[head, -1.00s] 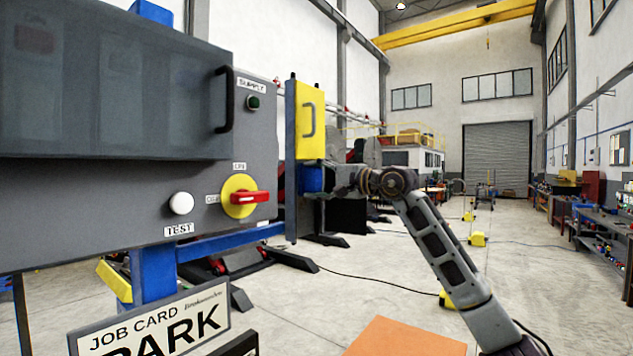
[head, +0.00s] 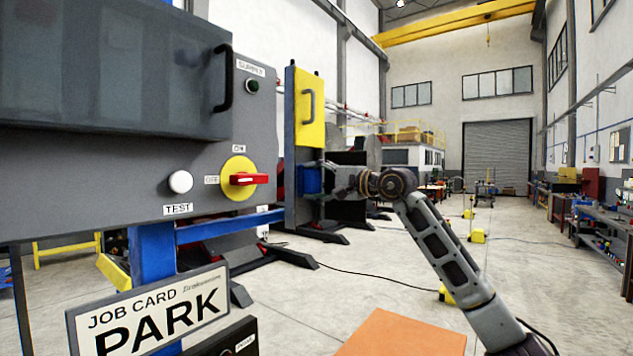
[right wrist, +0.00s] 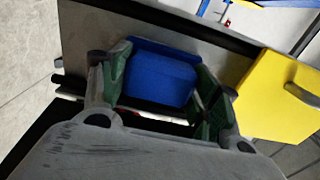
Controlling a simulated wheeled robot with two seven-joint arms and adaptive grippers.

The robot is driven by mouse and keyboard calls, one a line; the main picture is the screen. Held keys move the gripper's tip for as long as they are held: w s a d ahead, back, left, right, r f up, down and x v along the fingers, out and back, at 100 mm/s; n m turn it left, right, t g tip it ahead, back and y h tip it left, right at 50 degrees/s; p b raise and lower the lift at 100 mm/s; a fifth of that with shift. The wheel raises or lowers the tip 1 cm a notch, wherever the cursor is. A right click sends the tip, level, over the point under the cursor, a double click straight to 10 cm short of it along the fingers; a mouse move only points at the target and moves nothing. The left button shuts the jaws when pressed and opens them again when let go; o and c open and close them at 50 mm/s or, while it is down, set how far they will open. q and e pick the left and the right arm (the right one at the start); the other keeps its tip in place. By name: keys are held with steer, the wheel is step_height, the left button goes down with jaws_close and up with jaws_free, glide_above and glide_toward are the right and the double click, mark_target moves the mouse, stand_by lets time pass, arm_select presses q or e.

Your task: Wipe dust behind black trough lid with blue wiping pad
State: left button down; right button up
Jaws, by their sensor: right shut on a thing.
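A blue wiping pad (right wrist: 160,72) shows in the right wrist view between the green-tipped fingers of my right gripper (right wrist: 160,88), which is shut on it. The head view also shows the pad (head: 311,180) with my right gripper (head: 328,180) on its right side. I cannot clearly make out the black trough lid or any dust. My left gripper is not in view.
The yellow panel (head: 310,122) with a handle is close above the pad. A grey control cabinet (head: 130,195) with a red switch (head: 248,179) fills the left. A job card (head: 150,308) reads PARK.

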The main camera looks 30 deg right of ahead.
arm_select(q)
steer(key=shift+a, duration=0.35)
arm_select(e)
steer(key=shift+f, duration=0.1)
steer(key=shift+f+b, duration=0.55)
steer(key=shift+f, duration=0.1)
steer(key=shift+f+b, duration=0.95)
steer(key=shift+f, duration=0.15)
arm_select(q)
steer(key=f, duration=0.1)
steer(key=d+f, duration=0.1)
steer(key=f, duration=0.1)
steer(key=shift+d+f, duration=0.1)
arm_select(e)
steer(key=shift+f, duration=0.15)
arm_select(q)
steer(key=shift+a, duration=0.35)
